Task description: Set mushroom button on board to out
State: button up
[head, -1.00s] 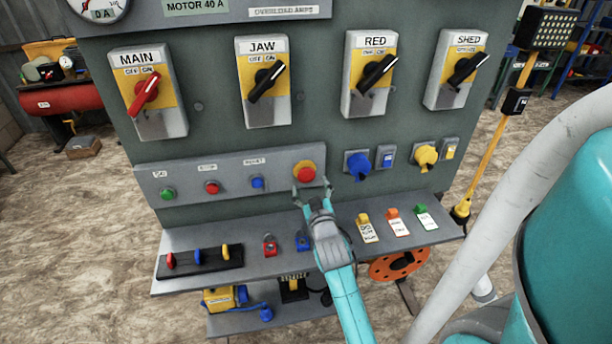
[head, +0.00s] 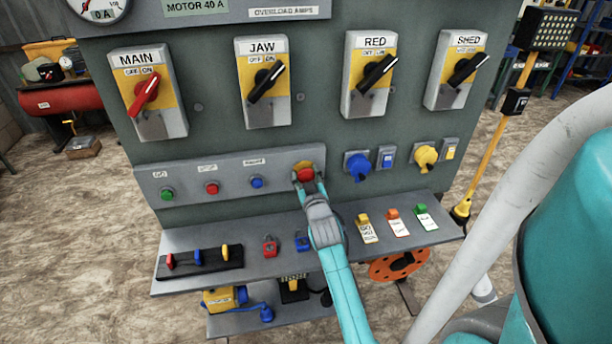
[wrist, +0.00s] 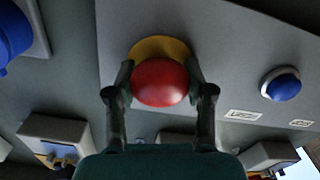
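The red mushroom button (head: 305,175) sits on a yellow round plate (head: 304,164) at the right end of the grey button strip on the board. In the wrist view the red dome (wrist: 160,82) is in the middle, with the yellow plate (wrist: 160,47) behind it. My gripper (head: 307,184) is at the button, with one finger on each side of the dome. In the wrist view my gripper (wrist: 160,76) has its fingers spread, with the tips close to the dome's edges. Whether they touch it is unclear. I cannot tell how far the button is pressed.
Green (head: 167,194), red (head: 212,188) and blue (head: 257,182) push buttons are left on the strip. A blue socket (head: 357,165) is close on the right. A shelf (head: 205,240) with padlocks and tags juts out below. Rotary switches are above.

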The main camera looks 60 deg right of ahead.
grip_shut()
jog(key=shift+s+a, duration=0.45)
jog(key=shift+a, duration=0.05)
jog(key=o, duration=1)
grip_release()
jog(key=shift+c, duration=0.2)
jog(key=shift+s+a, duration=0.1)
jog(key=shift+a, duration=0.05)
jog(key=v, duration=1.1)
jog(key=shift+s+a, duration=0.25)
jog(key=shift+a, duration=0.05)
